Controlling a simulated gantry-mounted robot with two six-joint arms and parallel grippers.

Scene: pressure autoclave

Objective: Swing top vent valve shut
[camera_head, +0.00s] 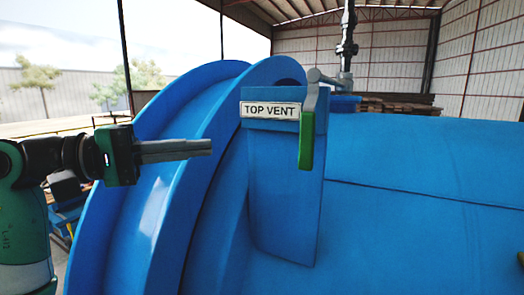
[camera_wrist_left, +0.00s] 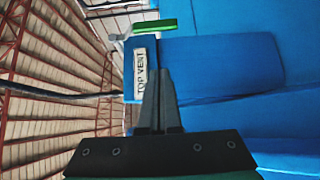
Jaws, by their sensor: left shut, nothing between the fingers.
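The top vent valve has a green handle (camera_head: 306,140) on a grey lever arm (camera_head: 313,95). The handle hangs straight down at the right edge of a blue bracket (camera_head: 285,190) with a "TOP VENT" label (camera_head: 270,110). My left gripper (camera_head: 211,147) is shut and empty, pointing right, left of the label and apart from the handle. In the left wrist view the gripper (camera_wrist_left: 160,72) points toward the label (camera_wrist_left: 141,73), with the green handle (camera_wrist_left: 155,25) beyond it. My right gripper is not in view.
The large blue autoclave body (camera_head: 430,165) fills the right side, and its raised blue flange (camera_head: 220,120) stands behind my left gripper. A dark vertical pipe fitting (camera_head: 347,45) rises behind the lever. Stacked boards (camera_head: 395,104) lie farther back.

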